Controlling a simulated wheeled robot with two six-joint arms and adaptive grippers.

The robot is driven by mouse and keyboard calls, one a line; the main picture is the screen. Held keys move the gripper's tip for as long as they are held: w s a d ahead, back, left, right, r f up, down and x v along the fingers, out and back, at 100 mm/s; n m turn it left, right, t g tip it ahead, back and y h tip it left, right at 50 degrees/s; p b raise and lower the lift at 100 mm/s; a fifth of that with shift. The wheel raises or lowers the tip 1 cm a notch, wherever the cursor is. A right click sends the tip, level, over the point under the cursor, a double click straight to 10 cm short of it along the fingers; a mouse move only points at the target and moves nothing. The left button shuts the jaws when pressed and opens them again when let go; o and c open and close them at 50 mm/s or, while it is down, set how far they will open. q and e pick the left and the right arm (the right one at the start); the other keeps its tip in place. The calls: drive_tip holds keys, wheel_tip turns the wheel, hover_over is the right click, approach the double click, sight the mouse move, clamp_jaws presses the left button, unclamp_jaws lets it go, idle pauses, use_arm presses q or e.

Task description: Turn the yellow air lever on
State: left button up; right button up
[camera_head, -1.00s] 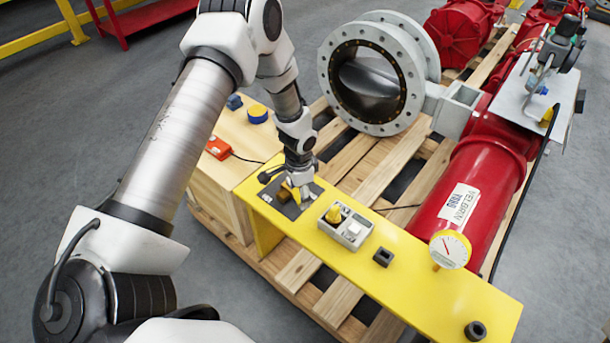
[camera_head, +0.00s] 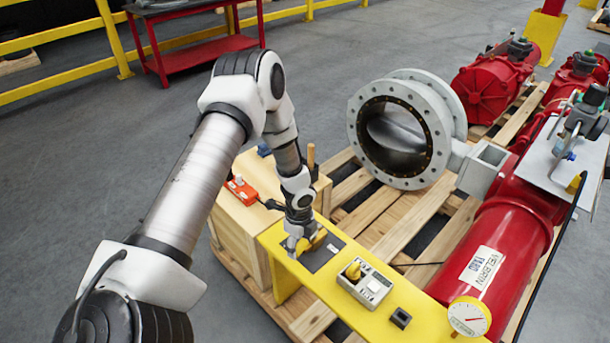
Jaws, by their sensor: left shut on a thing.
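The yellow air lever (camera_head: 319,239) sits on a dark plate (camera_head: 327,252) at the left end of the yellow bench. My left gripper (camera_head: 295,248) points down at the plate's left side, shut on the lever. The fingers and wrist hide part of the lever, so its exact angle is hard to tell. My right gripper is out of view.
A grey box with a yellow knob (camera_head: 354,271) and a small dark square block (camera_head: 401,318) stand to the right on the yellow bench (camera_head: 345,310). A pressure gauge (camera_head: 468,316), red cylinder (camera_head: 500,250) and grey flanged valve (camera_head: 443,150) lie beyond. An orange device (camera_head: 241,189) sits on the wooden box.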

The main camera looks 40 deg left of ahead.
use_arm(q)
drive_tip(key=shift+s+a+f+m, duration=0.25)
drive_tip(key=shift+s+a+m, duration=0.2)
drive_tip(key=shift+m, duration=0.45)
drive_tip(key=o, duration=1.7)
drive_tip(key=shift+a, duration=0.1)
drive_tip(key=shift+c, duration=0.2)
drive_tip(key=shift+w, duration=0.3)
drive_tip(key=shift+w+r, duration=0.1)
drive_tip(key=shift+r, duration=0.45)
wheel_tip(320, 180, up, 11)
drive_tip(key=shift+f, duration=0.1)
